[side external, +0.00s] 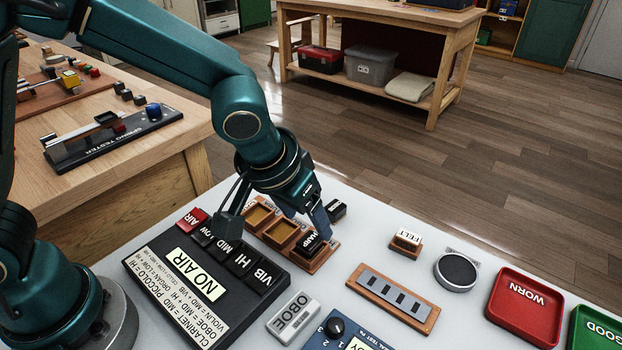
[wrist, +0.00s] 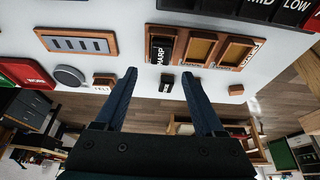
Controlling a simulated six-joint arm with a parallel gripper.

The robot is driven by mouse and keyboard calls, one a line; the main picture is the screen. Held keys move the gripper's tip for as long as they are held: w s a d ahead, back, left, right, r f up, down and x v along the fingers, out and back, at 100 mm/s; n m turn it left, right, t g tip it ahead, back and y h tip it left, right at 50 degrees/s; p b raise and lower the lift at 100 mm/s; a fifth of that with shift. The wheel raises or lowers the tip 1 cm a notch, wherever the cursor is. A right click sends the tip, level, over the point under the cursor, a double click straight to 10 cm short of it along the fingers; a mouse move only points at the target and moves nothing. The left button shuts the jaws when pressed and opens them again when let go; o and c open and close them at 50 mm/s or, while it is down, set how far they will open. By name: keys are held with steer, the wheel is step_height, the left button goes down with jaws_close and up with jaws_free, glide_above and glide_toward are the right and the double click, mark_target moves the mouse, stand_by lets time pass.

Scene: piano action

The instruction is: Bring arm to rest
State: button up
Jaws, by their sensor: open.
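My gripper (side external: 308,214) hangs low over the pale worktop, close to a wooden tray (side external: 335,247) in the side view. In the wrist view my two blue fingers (wrist: 158,75) stand wide apart with nothing gripped between them. A block marked HARP (side external: 314,243) sits in the tray's end compartment; it also shows in the wrist view (wrist: 160,50), ahead of the fingertips. The tray's other two compartments look empty. A small dark block (side external: 336,208) lies beside the tray; in the wrist view (wrist: 167,83) it appears between the fingers. Contact cannot be told.
A black NO AIR panel (side external: 195,282) with several keys stands beside the tray. A FELT block (side external: 406,241), a round dark pad (side external: 456,270), a slotted wooden plate (side external: 393,297), an OBOE block (side external: 292,318), and red WORN (side external: 525,306) and green GOOD (side external: 596,330) trays lie to the right.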

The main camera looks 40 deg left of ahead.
steer(key=shift+r, duration=1.2)
steer(key=shift+a, duration=0.1)
steer(key=s+a+r+n+t, duration=0.2)
steer(key=s+a+r+n, duration=0.15)
steer(key=a+r, duration=0.55)
steer(key=s+a+f+m, duration=0.1)
steer(key=s, duration=0.4)
steer(key=s+f+m+g, duration=0.1)
steer(key=s+f+m, duration=0.1)
steer(key=s, duration=0.3)
steer(key=shift+s+a, duration=0.35)
steer(key=shift+m, duration=0.25)
steer(key=shift+c, duration=0.3)
